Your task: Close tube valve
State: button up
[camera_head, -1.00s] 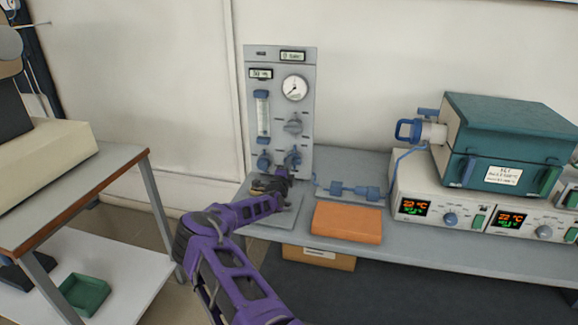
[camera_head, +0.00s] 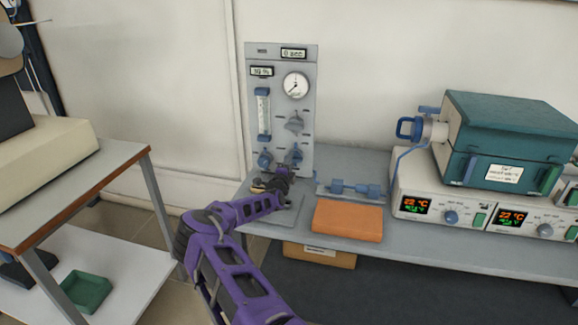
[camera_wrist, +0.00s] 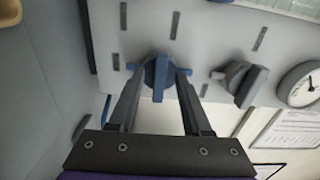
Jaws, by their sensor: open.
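A blue valve knob (camera_head: 294,157) sits at the lower right of the grey upright panel (camera_head: 307,70), just above my gripper. In the wrist view, the blue knob (camera_wrist: 160,78) shows a raised grip bar and small blue side tabs. My gripper (camera_wrist: 163,84) is open, with one finger on each side of this knob. I cannot tell whether the fingers touch it. In the head view, my gripper (camera_head: 274,184) is dark and low in front of the panel, its fingertips hard to make out.
The panel has another blue knob (camera_head: 264,159), a grey knob (camera_head: 295,123), a flow tube (camera_head: 263,112) and a round gauge (camera_head: 296,85). A blue tube fitting (camera_head: 355,189) and an orange block (camera_head: 347,222) lie on the bench. A teal furnace (camera_head: 510,130) stands at right.

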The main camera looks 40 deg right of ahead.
jog(key=p+v, duration=0.2)
jog(key=v, duration=1.5)
jog(key=shift+s, duration=0.2)
jog(key=shift+a, duration=0.1)
